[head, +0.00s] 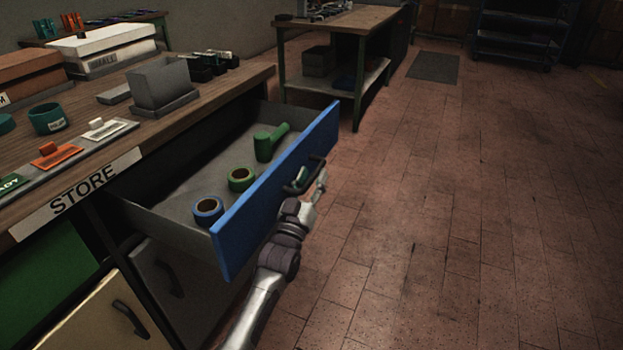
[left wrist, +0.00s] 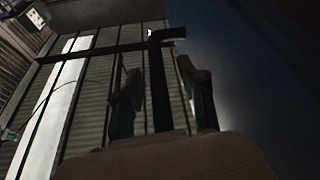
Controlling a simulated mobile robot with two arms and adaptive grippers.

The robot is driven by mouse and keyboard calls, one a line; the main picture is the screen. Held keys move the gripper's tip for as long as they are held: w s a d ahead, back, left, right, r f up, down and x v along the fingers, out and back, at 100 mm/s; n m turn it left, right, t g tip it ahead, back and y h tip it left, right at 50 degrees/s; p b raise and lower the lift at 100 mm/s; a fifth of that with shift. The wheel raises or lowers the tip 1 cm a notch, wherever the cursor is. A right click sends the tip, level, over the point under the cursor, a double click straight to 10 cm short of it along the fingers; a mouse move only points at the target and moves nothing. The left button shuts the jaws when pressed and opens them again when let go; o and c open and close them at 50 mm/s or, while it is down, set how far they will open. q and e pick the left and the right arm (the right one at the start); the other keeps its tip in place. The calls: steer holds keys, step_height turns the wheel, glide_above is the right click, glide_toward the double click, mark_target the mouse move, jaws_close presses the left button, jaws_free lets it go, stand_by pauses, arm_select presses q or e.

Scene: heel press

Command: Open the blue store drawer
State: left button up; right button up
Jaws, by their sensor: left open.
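The blue store drawer (head: 280,190) is pulled out from under the wooden bench, with its grey inside showing. It holds a green mallet-like tool (head: 268,142), a roll with a green rim (head: 242,179) and a roll with a blue rim (head: 207,210). My left gripper (head: 311,184) is at the dark handle (head: 303,175) on the drawer front. In the left wrist view its two fingers (left wrist: 162,95) are apart, with the dark handle bar (left wrist: 160,80) between them. I cannot tell if they touch it. My right gripper is not in view.
The bench top with the STORE label (head: 82,190) carries a grey box (head: 160,83), a white box (head: 110,45) and several small items. A cabinet door (head: 105,318) is below. A second bench (head: 335,22) stands behind. The tiled floor at right is clear.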

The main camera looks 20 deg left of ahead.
arm_select(q)
steer(key=v, duration=1.2)
